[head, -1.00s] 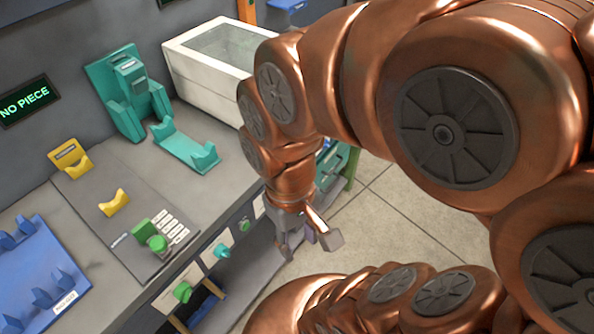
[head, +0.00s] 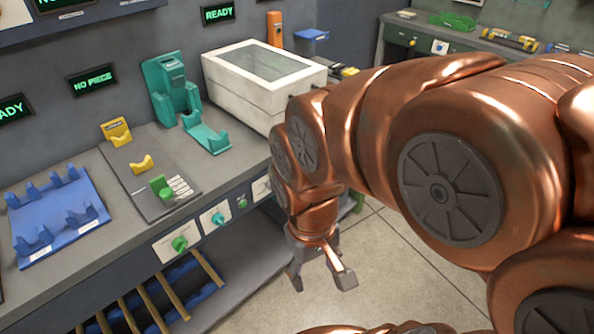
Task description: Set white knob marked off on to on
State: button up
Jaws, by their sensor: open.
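My gripper (head: 321,280) hangs in front of the bench, right of its front panel, with its fingers apart and nothing between them. On the bench front are a green knob (head: 180,243), a teal knob (head: 217,218) and a small green knob (head: 242,202), all left of my gripper. A white plate (head: 261,188) is at the panel's right, partly hidden by my arm. I cannot make out a white knob or any off and on marks; it may be behind my arm.
On the bench (head: 232,151) are a blue rack (head: 60,215), a grey panel with yellow rests, a teal fixture (head: 172,90) and a white box with a glass lid (head: 265,75). A slatted shelf is below. Tiled floor (head: 400,265) is clear on the right.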

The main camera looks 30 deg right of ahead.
jog(key=w+d+f+t+h+b, duration=0.2)
jog(key=w+d+f+t+b, duration=0.15)
jog(key=w+d, duration=0.75)
jog(key=w+d+f+t+h+b, duration=0.2)
jog(key=w+d+t+b, duration=0.15)
jog(key=w+d, duration=0.7)
jog(key=w+d+f+t+h+b, duration=0.2)
jog(key=w+d+f+t+b, duration=0.15)
jog(key=w+d, duration=0.7)
jog(key=w+d+f+n+t+y+b, duration=0.2)
jog(key=w+f+n+t+y+b, duration=0.15)
jog(key=w+f, duration=0.3)
jog(key=a+f+n+t+y+b, duration=0.2)
jog(key=a+f+t+y+b, duration=0.1)
jog(key=a+f+t+y, duration=0.35)
jog(key=w+f+g, duration=0.1)
jog(key=w+g, duration=0.1)
jog(key=w, duration=0.4)
jog(key=shift+a+f, duration=0.3)
jog(key=shift+f, duration=0.1)
